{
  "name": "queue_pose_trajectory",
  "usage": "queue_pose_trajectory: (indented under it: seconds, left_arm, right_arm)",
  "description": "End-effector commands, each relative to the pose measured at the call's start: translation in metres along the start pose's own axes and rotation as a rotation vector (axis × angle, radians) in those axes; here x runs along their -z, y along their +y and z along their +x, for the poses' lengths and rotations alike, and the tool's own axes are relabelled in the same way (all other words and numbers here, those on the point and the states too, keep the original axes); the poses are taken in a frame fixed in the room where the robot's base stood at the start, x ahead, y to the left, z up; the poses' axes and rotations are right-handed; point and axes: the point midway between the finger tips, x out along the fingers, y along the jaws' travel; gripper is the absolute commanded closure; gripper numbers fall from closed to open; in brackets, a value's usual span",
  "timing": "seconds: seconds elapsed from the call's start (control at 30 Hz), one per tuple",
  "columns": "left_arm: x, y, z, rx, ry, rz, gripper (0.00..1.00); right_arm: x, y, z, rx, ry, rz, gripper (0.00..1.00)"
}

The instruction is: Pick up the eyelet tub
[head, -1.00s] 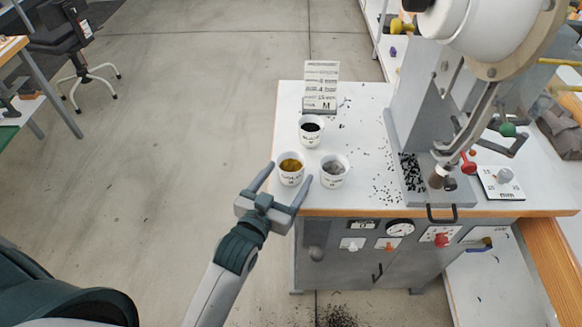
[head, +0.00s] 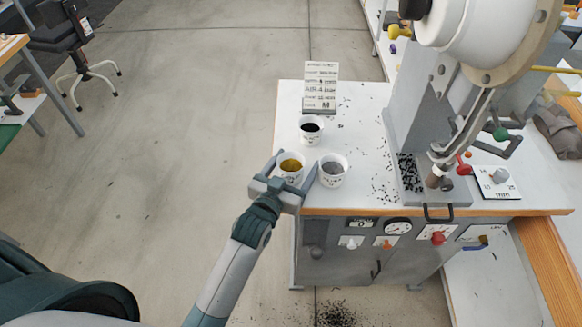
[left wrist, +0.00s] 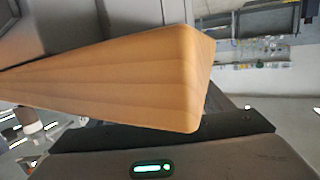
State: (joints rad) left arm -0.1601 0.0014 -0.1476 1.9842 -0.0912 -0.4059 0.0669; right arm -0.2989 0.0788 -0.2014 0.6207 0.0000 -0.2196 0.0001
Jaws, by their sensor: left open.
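Three white tubs stand upright near the left end of the press table (head: 352,110). One holds gold eyelets (head: 291,166), one grey eyelets (head: 333,171), and one behind holds black ones (head: 311,130). I cannot read which label is which. My left gripper (head: 298,160) is open at the gold tub, with one finger on its left side and the other between it and the grey tub. Contact cannot be told. The left wrist view shows the table's wooden edge (left wrist: 120,75) close up, and no tub. My right gripper is not in view.
A card stand (head: 319,88) is behind the black tub. The grey press (head: 420,120) fills the table's right side, with loose black eyelets scattered beside it. Dials and knobs line the front panel (head: 380,235). Open floor lies to the left.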

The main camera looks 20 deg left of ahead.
Motion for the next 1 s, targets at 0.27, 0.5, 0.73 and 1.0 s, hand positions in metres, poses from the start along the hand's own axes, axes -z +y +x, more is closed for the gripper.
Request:
queue_pose_trajectory:
  seconds: [0.27,0.5,0.73,1.0]
  left_arm:
    - [-0.0004,0.0001,0.0082,0.0,0.0,0.0,0.27]
    - [-0.0003,0.0001,0.008,0.0,0.0,0.0,0.27]
    - [-0.0003,0.0001,0.0079,0.0,0.0,0.0,0.63]
    - [0.0002,0.0,0.0079,0.0,0.001,0.0,0.72]
  right_arm:
    - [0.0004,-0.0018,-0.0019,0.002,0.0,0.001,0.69]
    - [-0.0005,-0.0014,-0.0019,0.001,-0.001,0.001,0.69]
    - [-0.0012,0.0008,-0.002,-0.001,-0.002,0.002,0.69]
    - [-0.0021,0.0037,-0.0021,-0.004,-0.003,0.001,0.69]
